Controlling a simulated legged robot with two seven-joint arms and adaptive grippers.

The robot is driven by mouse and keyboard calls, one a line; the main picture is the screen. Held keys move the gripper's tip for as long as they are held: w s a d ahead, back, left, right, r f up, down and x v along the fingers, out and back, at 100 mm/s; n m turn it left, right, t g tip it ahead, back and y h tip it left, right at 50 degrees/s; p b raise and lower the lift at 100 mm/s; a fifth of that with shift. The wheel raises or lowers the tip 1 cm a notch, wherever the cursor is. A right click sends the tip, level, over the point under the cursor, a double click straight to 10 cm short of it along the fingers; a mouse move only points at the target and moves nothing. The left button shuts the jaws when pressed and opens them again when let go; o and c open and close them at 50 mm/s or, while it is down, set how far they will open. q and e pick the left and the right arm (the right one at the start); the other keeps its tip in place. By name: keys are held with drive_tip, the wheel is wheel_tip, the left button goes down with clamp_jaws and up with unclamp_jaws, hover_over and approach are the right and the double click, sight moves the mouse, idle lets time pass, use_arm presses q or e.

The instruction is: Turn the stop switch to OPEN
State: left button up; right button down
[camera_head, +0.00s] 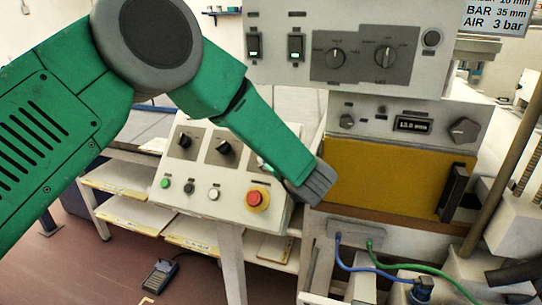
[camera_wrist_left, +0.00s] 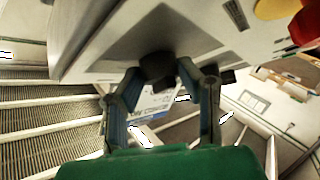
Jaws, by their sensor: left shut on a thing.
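A sloped white console (camera_head: 217,223) carries a row of black rotary switches. The left switch (camera_head: 185,141) and middle switch (camera_head: 223,147) show in the head view. A third switch position at the right is mostly hidden behind my green left arm. My left gripper (camera_wrist_left: 163,78) reaches down over the console's right end. In the left wrist view its two fingers are closed around a black knob (camera_wrist_left: 157,66) on the console face. The knob's marking and pointer direction cannot be read. My right gripper is not in view.
A red emergency button (camera_head: 258,197) on a yellow collar sits just left of my left gripper. Smaller buttons line the console's lower edge. A yellow door (camera_head: 385,180) with a black handle (camera_head: 452,192) stands at right, under a machine panel with knobs.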

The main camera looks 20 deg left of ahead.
use_arm(q)
drive_tip(key=o, duration=1.1)
drive_tip(key=shift+d, duration=0.1)
drive_tip(key=shift+s+d+r, duration=0.1)
drive_tip(key=shift+s+d, duration=0.1)
drive_tip(key=shift+s, duration=0.1)
drive_tip(key=v, duration=1.1)
drive_tip(key=shift+d, duration=0.1)
